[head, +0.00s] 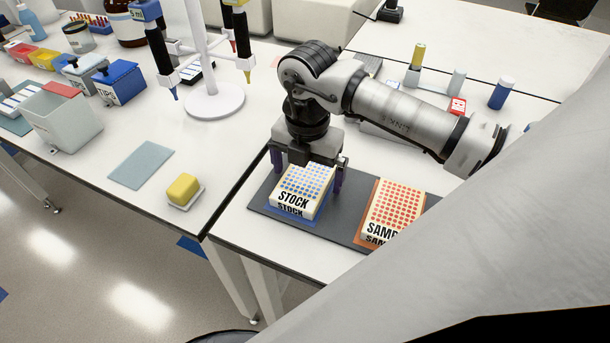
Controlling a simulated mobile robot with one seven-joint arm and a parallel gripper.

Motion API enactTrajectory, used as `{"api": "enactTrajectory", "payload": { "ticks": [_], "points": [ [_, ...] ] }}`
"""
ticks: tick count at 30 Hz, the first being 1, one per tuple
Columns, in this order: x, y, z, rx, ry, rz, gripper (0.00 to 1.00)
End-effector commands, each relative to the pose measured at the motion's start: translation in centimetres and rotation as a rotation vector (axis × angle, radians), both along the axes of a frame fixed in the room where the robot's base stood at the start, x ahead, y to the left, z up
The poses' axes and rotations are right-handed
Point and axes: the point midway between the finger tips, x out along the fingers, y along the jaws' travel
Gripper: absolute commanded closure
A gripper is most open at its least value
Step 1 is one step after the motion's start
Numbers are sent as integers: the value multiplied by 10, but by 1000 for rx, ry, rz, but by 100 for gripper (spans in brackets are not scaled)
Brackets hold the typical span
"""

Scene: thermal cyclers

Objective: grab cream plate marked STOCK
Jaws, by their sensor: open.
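The cream plate marked STOCK (305,188), with blue wells on top, sits on a blue base (289,217) on a dark grey mat (335,228). My gripper (308,178) is open above and around the plate, with one purple finger at its back left and the other at its right side. Whether the fingers touch the plate I cannot tell. A second cream plate (396,207), with orange wells and lettering that begins SAMP, sits to the right on an orange base; its right part is hidden by a grey surface in front.
A yellow block (184,189) in a white dish and a grey-blue pad (141,166) lie on the left table. A pipette stand (213,100) stands behind. Several tubes and a blue cylinder (501,93) stand at the back right. A gap separates the tables.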

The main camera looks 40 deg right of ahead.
Motion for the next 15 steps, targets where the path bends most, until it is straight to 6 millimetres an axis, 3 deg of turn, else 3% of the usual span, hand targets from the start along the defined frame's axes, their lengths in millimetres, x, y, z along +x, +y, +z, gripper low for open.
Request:
{"api": "enactTrajectory", "payload": {
  "ticks": [4,15],
  "points": [
    [0,0,0,0,0,0,1],
    [0,0,1,-1,-1,0,48]
  ]
}}
